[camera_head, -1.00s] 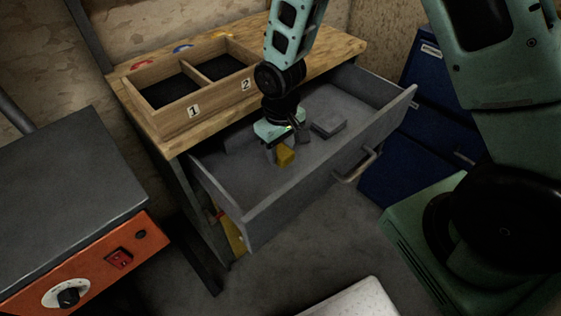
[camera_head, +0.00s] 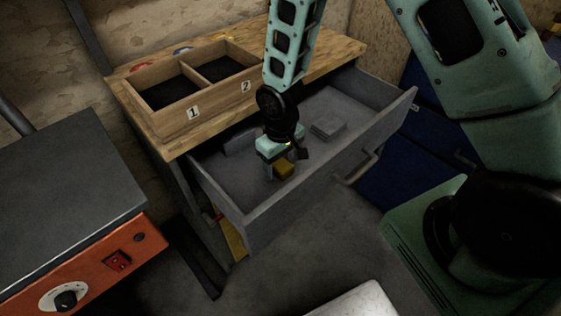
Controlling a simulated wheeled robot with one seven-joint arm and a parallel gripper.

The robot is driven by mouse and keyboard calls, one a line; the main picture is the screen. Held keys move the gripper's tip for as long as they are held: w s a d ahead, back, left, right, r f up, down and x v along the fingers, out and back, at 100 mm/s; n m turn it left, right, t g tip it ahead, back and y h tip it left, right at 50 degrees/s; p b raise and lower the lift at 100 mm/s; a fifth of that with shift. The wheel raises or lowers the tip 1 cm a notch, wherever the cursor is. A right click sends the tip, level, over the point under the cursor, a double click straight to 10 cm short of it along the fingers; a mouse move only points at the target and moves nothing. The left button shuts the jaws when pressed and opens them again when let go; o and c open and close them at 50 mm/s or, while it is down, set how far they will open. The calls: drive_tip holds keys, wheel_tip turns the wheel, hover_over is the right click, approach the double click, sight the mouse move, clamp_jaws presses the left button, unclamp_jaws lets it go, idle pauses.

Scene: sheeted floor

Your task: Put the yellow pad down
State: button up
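The yellow pad (camera_head: 285,169) is a small block in my gripper (camera_head: 281,167), inside the open grey drawer (camera_head: 318,178). My gripper points down and appears shut on the pad; one grey finger shows at the pad's left side. The pad is low, close to the drawer floor near the drawer's front left part. I cannot tell if it touches the floor.
A grey block (camera_head: 328,127) lies in the drawer, right of my gripper. A wooden two-compartment tray (camera_head: 200,83), marked 1 and 2, stands on the workbench (camera_head: 335,50) above. An orange-fronted machine (camera_head: 95,258) is at left, a blue cabinet (camera_head: 400,185) at right.

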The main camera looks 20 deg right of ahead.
sight(280, 163)
wheel_tip(280, 163, up, 12)
drive_tip(key=p, duration=0.1)
drive_tip(key=s+a+r+n, duration=0.2)
drive_tip(key=s+r, duration=0.3)
drive_tip(key=s, duration=0.5)
drive_tip(key=s+a+r+n, duration=0.2)
drive_tip(key=s+a+r, duration=0.2)
drive_tip(key=s, duration=0.6)
wheel_tip(280, 163, up, 2)
drive_tip(key=shift+r+y, duration=0.25)
drive_tip(key=shift+y, duration=0.05)
drive_tip(key=shift+a, duration=0.1)
